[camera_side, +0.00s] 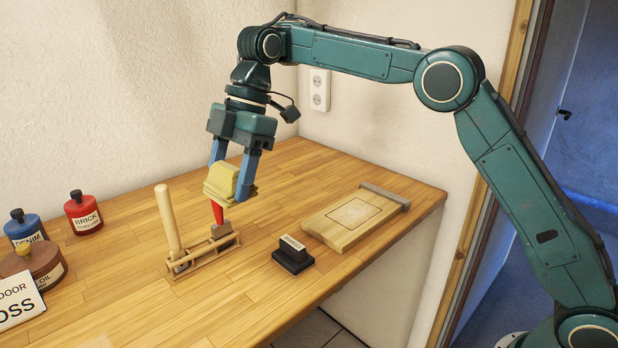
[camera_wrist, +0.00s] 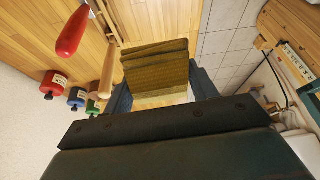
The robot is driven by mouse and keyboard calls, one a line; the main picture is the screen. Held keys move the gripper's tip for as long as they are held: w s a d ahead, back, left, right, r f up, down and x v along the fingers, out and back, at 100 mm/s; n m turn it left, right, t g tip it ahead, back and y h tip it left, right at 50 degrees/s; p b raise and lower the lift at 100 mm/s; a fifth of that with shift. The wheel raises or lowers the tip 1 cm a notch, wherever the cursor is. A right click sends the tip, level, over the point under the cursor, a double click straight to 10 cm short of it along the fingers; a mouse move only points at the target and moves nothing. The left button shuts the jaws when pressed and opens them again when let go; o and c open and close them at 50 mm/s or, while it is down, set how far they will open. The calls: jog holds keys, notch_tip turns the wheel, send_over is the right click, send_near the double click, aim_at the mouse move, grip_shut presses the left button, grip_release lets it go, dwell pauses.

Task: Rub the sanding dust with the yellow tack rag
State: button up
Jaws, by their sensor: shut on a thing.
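My gripper (camera_side: 233,180) is shut on the yellow tack rag (camera_side: 221,184), a thick folded pad. It holds the rag in the air over the tool rack, well above the bench top. In the wrist view the rag (camera_wrist: 157,62) sits between the fingers and looks darker on its shaded face. The sanding dust (camera_side: 354,212) shows as a pale patch inside a dark outlined rectangle on a wooden board (camera_side: 332,232). The board lies at the right of the bench, apart from the rag.
A wooden rack (camera_side: 206,258) holds a tool with a tall wooden handle (camera_side: 167,218) and a red-handled tool (camera_side: 217,212). A black block (camera_side: 292,256) stands between rack and board. Red (camera_side: 83,213), blue (camera_side: 25,228) and brown (camera_side: 33,265) containers and a sign (camera_side: 17,305) stand left.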

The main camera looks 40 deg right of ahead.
jog(key=d+f, duration=0.5)
jog(key=d, duration=0.8)
jog(key=s+d+f, duration=0.1)
jog(key=d+f, duration=0.3)
jog(key=d, duration=0.9)
jog(key=shift+f, duration=0.4)
jog(key=shift+s+f, duration=0.1)
